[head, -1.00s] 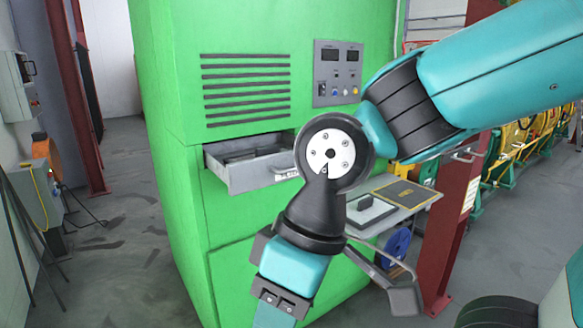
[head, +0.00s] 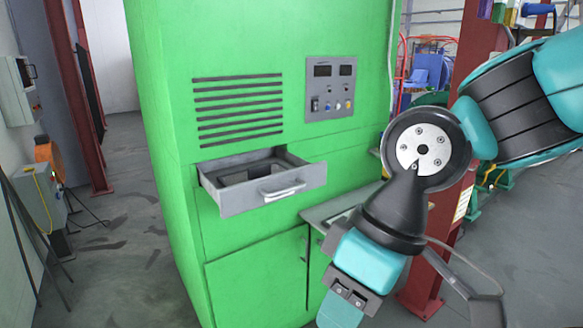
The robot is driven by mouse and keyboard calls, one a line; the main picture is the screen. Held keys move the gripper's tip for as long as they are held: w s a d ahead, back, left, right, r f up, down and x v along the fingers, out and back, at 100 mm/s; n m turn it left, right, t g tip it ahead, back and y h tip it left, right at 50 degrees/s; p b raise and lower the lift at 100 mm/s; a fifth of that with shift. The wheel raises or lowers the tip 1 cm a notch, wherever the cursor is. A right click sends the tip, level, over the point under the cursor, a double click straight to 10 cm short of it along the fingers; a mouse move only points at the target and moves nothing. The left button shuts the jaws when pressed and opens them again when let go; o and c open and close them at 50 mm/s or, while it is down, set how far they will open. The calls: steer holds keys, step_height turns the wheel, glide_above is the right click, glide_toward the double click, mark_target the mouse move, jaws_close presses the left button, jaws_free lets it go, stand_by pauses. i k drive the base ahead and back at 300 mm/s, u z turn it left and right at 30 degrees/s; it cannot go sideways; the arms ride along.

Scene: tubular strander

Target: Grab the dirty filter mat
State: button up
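A grey drawer (head: 262,195) stands pulled out of the green cabinet, left of my arm. Inside it is a dark frame-like insert (head: 235,176) with a darker area in the middle. I cannot tell whether that is the dirty filter mat. My wrist hangs down at the lower right of the drawer, in front of the cabinet and apart from the drawer. My gripper's fingertips are below the picture's bottom edge, so their state does not show.
The green cabinet (head: 245,262) has vent slots and a control panel (head: 330,88) above the drawer. A grey side shelf (head: 322,212) is mostly hidden behind my arm. A red post (head: 420,285) stands to the right. The floor (head: 125,240) at the left is mostly clear.

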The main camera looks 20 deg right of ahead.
mark_target(257, 171)
steer(key=u, duration=0.1)
steer(key=i, duration=1.6)
steer(key=z, duration=0.75)
